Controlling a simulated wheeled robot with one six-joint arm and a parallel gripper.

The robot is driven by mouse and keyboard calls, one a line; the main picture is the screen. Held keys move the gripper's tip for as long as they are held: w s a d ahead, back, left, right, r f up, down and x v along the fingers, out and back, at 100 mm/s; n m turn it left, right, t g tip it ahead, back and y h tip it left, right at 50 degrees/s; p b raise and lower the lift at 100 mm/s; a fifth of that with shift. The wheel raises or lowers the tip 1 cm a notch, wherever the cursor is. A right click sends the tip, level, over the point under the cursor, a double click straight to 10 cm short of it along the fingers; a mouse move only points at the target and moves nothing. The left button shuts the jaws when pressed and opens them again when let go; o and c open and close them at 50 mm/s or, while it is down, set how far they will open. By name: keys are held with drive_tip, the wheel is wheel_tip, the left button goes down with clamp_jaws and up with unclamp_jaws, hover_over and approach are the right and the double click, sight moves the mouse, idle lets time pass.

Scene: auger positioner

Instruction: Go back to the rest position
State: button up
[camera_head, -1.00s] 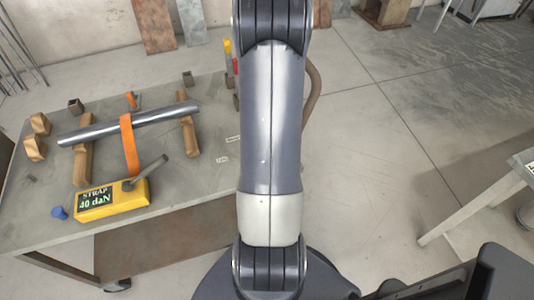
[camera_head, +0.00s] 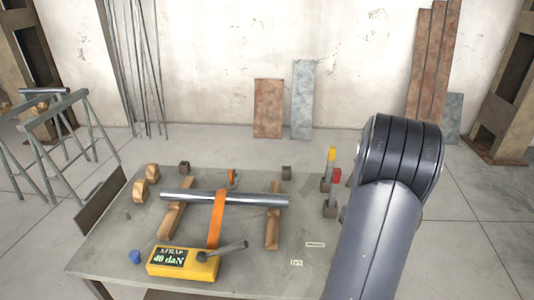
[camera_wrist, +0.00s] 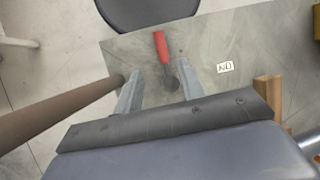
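My gripper (camera_wrist: 158,76) shows only in the wrist view. Its two grey fingers are wide apart, with nothing clamped between them. A red-handled tool (camera_wrist: 161,46) with a dark round end lies beyond the fingertips, over the grey table top (camera_wrist: 215,40). In the head view my arm rises at the right, bent at its upper joint, and its end is out of sight. The table (camera_head: 130,235) holds a metal tube (camera_head: 255,199) lying across two wooden blocks. An orange strap (camera_head: 217,218) crosses the tube, and a yellow box (camera_head: 182,264) reads "STRAP 40 daN".
Small wooden blocks (camera_head: 139,192), a blue knob (camera_head: 135,257) and upright coloured-top pieces (camera_head: 331,170) stand on the table. A brown bar (camera_wrist: 60,113) runs close by my gripper's left side. Metal trestles (camera_head: 60,130) stand at the left. Floor at the right is open.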

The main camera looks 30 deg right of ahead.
drive_tip(key=x, duration=0.9)
drive_tip(key=shift+a+f, duration=0.1)
drive_tip(key=shift+f, duration=0.1)
drive_tip(key=shift+a+b, duration=0.1)
drive_tip(key=shift+b, duration=0.2)
drive_tip(key=shift+r, duration=0.2)
drive_tip(key=v, duration=1)
drive_tip(key=x, duration=1)
drive_tip(key=shift+s+f, duration=0.1)
drive_tip(key=shift+f, duration=0.25)
drive_tip(key=shift+w+a+r+m+t, duration=0.15)
drive_tip(key=shift+w+a+m+t, duration=0.15)
drive_tip(key=shift+m, duration=0.7)
